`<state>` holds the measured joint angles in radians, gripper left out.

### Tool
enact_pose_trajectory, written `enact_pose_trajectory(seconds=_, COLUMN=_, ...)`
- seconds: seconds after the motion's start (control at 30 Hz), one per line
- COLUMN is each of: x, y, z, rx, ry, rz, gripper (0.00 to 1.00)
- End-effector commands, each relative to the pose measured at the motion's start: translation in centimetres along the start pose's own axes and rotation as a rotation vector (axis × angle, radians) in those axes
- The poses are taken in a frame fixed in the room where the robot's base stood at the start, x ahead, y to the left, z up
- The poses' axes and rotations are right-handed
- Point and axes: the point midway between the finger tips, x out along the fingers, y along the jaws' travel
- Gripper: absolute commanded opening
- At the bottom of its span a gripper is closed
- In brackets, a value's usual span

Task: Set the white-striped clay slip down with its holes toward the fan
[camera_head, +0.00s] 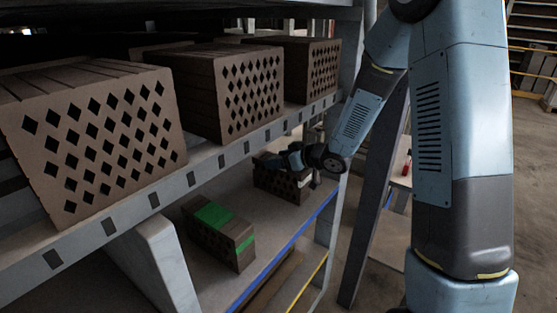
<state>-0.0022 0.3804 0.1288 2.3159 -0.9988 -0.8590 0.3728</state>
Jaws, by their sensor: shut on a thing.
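The white-striped clay slip (283,186) is a dark brown hollow brick at the far end of the lower shelf (215,288). A row of dark holes shows on its near long side, and a bit of white stripe shows near its right end. My gripper (272,163) comes in from the right and is shut on its top; the wrist and fingers hide part of it. I cannot tell whether its underside touches the shelf. I do not make out a fan in this view.
A green-striped brick (236,250) lies nearer on the same shelf, with bare shelf between the two. Large hollow bricks (100,140) stand on the upper shelf, whose beam (185,187) hangs over the lower one. A rack post (372,220) stands right of the slip.

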Motion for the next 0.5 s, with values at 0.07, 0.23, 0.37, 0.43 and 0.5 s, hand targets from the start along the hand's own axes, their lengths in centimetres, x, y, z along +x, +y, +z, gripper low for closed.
enact_pose_trajectory(seconds=0.07, x=-0.02, y=0.0, z=0.16, rx=0.001, ry=-0.004, rz=0.0, gripper=0.73)
enact_pose_trajectory(seconds=0.23, x=-0.04, y=0.03, z=0.13, rx=0.001, ry=-0.003, rz=0.001, gripper=0.89)
enact_pose_trajectory(seconds=0.37, x=-0.05, y=0.04, z=0.11, rx=0.001, ry=-0.003, rz=0.001, gripper=0.94)
enact_pose_trajectory(seconds=0.43, x=-0.06, y=0.05, z=0.1, rx=0.001, ry=-0.002, rz=0.001, gripper=0.94)
enact_pose_trajectory(seconds=0.5, x=-0.09, y=0.06, z=0.1, rx=0.001, ry=-0.002, rz=0.001, gripper=0.94)
